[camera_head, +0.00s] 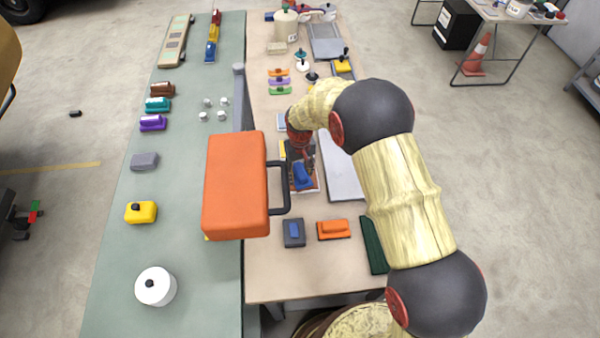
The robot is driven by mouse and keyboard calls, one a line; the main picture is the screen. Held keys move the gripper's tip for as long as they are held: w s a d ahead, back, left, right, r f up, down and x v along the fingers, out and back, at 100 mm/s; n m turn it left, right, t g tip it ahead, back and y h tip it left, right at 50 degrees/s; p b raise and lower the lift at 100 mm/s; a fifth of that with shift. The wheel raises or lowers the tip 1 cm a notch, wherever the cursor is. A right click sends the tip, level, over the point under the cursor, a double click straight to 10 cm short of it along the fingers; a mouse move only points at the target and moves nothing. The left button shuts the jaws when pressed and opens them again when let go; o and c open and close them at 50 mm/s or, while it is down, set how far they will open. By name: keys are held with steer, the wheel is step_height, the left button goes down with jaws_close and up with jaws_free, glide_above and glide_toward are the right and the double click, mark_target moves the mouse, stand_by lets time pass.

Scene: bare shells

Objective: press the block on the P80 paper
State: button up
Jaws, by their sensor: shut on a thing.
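A blue block (303,179) sits over a small sheet of paper (312,189) with an orange and pale edge, right of the orange case. My gripper (301,162) points down at the block's far end and is shut on it. The fingertips are small and partly hidden by the wrist. I cannot read a P80 mark on the sheet. I cannot tell how firmly the block touches the paper.
An orange case (233,190) with a dark handle (284,188) stands close left of my gripper. A grey board (341,168) lies to the right. The front of the beige bench (290,275) is clear.

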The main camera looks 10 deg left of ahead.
mark_target(300, 171)
steer(key=shift+r+p, duration=1.4)
steer(key=shift+r, duration=1.7)
